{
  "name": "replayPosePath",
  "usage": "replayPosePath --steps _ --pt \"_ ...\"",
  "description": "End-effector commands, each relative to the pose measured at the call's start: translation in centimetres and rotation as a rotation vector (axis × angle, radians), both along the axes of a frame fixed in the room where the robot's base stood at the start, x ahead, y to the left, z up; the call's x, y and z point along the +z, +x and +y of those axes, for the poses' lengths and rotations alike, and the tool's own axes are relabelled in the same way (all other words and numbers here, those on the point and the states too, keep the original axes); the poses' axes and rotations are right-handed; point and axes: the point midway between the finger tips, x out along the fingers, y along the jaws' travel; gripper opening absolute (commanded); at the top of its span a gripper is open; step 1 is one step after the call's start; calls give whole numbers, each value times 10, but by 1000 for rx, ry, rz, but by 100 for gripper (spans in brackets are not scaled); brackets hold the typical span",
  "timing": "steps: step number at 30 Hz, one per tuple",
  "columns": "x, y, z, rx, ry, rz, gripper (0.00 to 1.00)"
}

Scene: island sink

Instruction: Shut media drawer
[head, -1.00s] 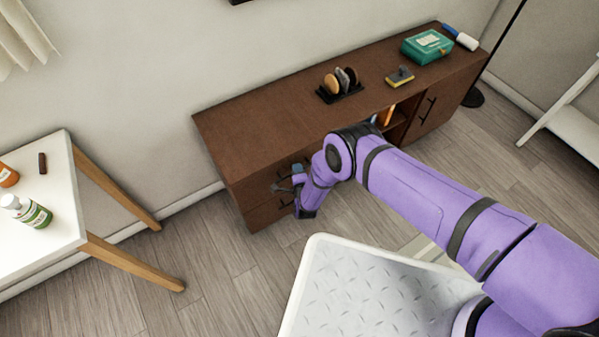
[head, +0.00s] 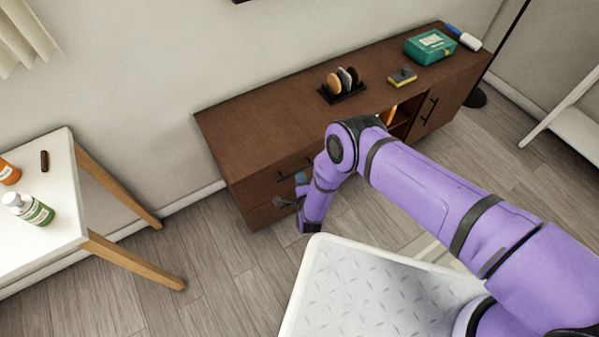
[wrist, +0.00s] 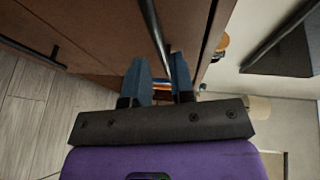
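The dark brown media cabinet (head: 240,125) stands against the wall, with drawers stacked at its left end. In the wrist view, an upper drawer front (wrist: 185,20) carries a dark bar handle (wrist: 153,28); another handle (wrist: 32,50) is on the front to its left. My gripper (head: 291,191) is in front of these drawers, its fingers parted. In the wrist view, my gripper (wrist: 160,75) has its two blue-grey fingertips apart near the end of the bar handle. I cannot tell whether they touch it. My arm hides part of the cabinet front, and how far the drawer stands out is unclear.
On the cabinet top are a black rack with discs (head: 343,87), a sponge (head: 402,77) and a green box (head: 430,47). A white table (head: 60,215) with bottles stands at left. Wooden floor (head: 200,260) is clear between table and cabinet.

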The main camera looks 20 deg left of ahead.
Motion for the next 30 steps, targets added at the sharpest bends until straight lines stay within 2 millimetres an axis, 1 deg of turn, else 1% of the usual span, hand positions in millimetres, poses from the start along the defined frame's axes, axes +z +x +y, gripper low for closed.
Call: replayPosePath --steps 1,4,6,10,15,30 --pt "1 -8 -5 0 -1 3 23" --pt "4 -23 -12 0 -2 4 23" --pt "5 -30 -15 -1 -2 3 23" --pt "7 -39 -20 -1 -1 2 23" --pt "8 -42 -22 -1 -1 1 23" --pt "9 -41 -21 -1 -2 1 23"
